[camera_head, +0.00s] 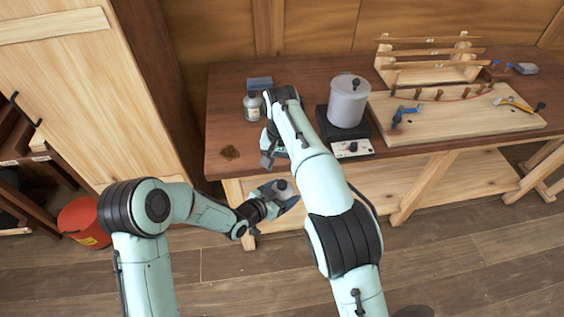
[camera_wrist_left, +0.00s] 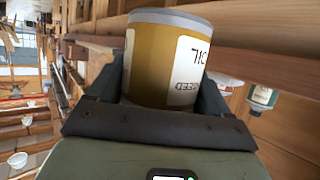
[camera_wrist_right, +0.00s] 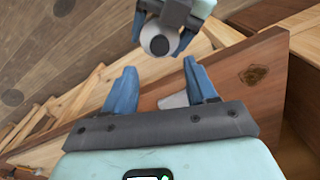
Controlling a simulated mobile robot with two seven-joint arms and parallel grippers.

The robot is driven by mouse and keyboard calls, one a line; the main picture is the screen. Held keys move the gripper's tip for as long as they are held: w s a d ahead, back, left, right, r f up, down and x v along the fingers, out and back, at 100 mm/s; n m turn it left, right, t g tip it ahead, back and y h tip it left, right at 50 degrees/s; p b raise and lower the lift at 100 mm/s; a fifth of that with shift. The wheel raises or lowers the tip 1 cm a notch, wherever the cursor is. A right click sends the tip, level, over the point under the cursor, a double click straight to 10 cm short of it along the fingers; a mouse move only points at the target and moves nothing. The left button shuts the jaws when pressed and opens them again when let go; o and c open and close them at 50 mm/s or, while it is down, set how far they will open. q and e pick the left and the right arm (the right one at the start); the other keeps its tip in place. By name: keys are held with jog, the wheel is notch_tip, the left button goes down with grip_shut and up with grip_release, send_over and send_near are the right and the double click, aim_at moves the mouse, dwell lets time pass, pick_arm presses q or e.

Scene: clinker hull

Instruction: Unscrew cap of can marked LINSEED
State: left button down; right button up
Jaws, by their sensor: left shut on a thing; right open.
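My left gripper (camera_head: 282,194) is shut around a can (camera_wrist_left: 165,60), held in front of the workbench. The can is yellow-brown with a white label; its partly hidden, upside-down lettering seems to include SEED and OIL. In the right wrist view the can's pale round top (camera_wrist_right: 160,38) faces the camera, with a dark cap (camera_wrist_right: 160,45) on it. My right gripper (camera_wrist_right: 160,92) is open, with nothing held between its blue fingers. In the head view it is over the bench's left front part, above and left of the can, and apart from it.
A dark stain (camera_head: 230,153) marks the left front. A red bucket (camera_head: 84,220) stands on the floor.

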aim_at(282, 183)
jog(key=shift+f+m, duration=0.3)
jog(key=shift+f, duration=3.6)
grip_shut()
jog(key=n, duration=0.3)
jog(key=shift+r, duration=0.2)
jog(key=shift+r, duration=0.95)
